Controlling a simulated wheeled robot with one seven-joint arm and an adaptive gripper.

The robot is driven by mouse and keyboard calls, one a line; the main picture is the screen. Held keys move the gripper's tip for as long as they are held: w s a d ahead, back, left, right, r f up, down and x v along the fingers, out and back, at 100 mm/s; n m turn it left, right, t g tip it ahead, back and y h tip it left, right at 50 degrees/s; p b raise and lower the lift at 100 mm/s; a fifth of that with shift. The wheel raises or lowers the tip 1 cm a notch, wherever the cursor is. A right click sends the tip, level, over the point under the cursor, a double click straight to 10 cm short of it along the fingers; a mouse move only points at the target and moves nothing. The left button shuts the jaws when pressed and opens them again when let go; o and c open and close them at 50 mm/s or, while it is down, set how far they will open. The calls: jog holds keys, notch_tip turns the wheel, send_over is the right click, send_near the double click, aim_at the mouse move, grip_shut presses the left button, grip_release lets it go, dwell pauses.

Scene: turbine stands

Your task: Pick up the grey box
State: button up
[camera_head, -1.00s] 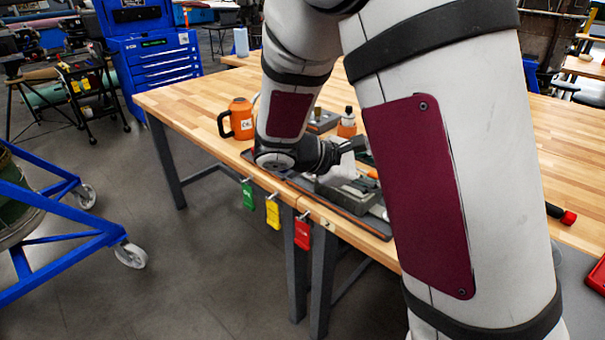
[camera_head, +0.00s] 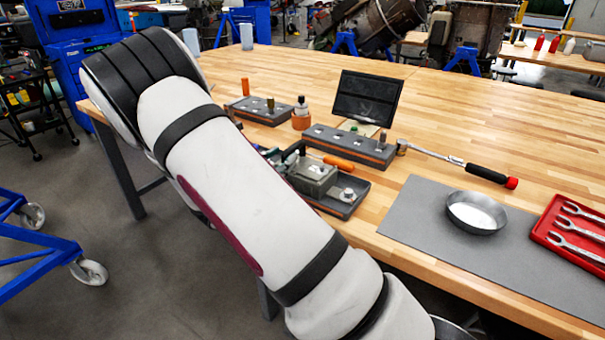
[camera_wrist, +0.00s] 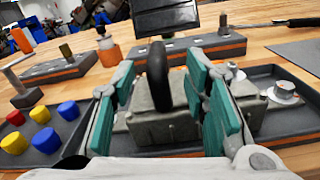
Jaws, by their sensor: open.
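The grey box (camera_head: 316,180) sits in a dark tray (camera_head: 346,208) near the table's front edge. In the wrist view the grey box (camera_wrist: 160,132) has a black upright handle (camera_wrist: 158,75) on top. My gripper (camera_wrist: 161,78) is open, its teal-padded fingers on either side of the handle. I cannot tell whether either finger touches it. In the head view my arm hides most of the gripper and the left part of the tray.
A metal part (camera_wrist: 285,92) lies right of the box. Red, yellow and blue caps (camera_wrist: 42,115) lie left. Behind are grey blocks with orange sides (camera_head: 350,145), an orange bottle (camera_head: 301,115) and a dark screen (camera_head: 367,97). A torque wrench (camera_head: 450,160), mat and metal bowl (camera_head: 476,212) are right.

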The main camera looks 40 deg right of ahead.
aim_at(295, 146)
jog(key=x, duration=0.7)
jog(key=shift+w, duration=0.2)
grip_shut()
jog(key=shift+r, duration=0.15)
